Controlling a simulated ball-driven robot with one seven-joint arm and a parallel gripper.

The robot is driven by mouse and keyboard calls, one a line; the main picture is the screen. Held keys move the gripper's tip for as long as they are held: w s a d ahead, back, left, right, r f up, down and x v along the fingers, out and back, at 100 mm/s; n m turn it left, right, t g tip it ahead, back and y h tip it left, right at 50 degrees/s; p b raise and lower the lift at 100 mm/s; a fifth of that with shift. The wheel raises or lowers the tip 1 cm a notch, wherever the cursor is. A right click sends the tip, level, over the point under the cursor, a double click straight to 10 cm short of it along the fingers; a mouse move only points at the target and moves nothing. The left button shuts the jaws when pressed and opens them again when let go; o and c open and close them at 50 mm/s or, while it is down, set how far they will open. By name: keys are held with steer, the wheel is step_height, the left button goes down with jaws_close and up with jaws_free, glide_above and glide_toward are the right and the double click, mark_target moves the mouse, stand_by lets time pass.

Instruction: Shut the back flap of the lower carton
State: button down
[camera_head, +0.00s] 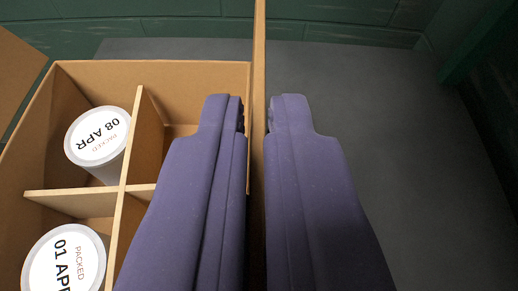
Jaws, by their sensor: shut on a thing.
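The open brown carton (150,78) fills the left of the view, with thin dividers (130,150) making compartments inside. A cardboard flap (259,60) stands roughly upright along the carton's right side and shows nearly edge-on. My gripper (255,115) has one purple finger on each side of this flap and is shut on it. The left finger covers part of the carton's inside and the flap's lower part. I cannot tell from this view alone whether this is the back flap.
Two white-lidded tubs stand in the carton, one marked 08 APR (98,136) and one marked 01 APR (64,262). Another flap (18,75) sticks out at the upper left. Grey floor (400,160) lies clear to the right, before dark green walls (330,14).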

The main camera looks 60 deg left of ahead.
steer(key=shift+s, duration=0.1)
steer(key=c, duration=1.3)
jaws_free()
steer(key=p+v, duration=0.1)
steer(key=v, duration=0.6)
steer(key=shift+s+d+r, duration=0.15)
steer(key=shift+s+d, duration=0.05)
steer(key=shift+d, duration=0.1)
